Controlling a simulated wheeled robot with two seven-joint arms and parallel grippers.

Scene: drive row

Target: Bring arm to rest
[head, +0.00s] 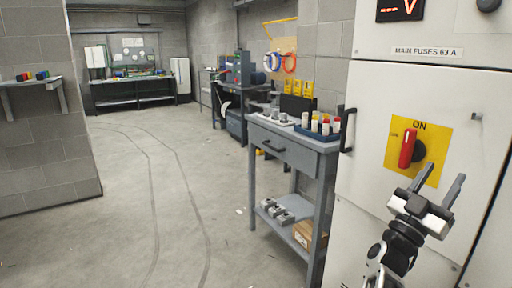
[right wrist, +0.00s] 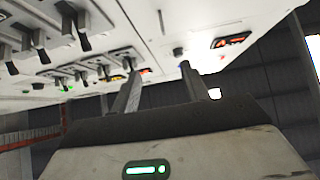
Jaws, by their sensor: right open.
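My right gripper (head: 437,186) is in front of the white fuse cabinet (head: 372,95) at the right of the head view. Its two grey fingers are apart with nothing between them. Just above it is a red rotary switch handle (head: 407,148) on a yellow plate (head: 437,160) marked ON; the handle stands upright. I cannot tell whether the fingers touch the plate. In the right wrist view the gripper (right wrist: 165,88) fingers point up toward a white panel with several dark switches (right wrist: 75,25). My left gripper is not in view.
A grey workbench (head: 290,150) with fuses in a blue tray (head: 318,133) stands left of the cabinet. The cabinet's black door handle (head: 346,130) sticks out. A wall shelf (head: 30,83) is at far left. The floor (head: 150,200) in the middle is clear.

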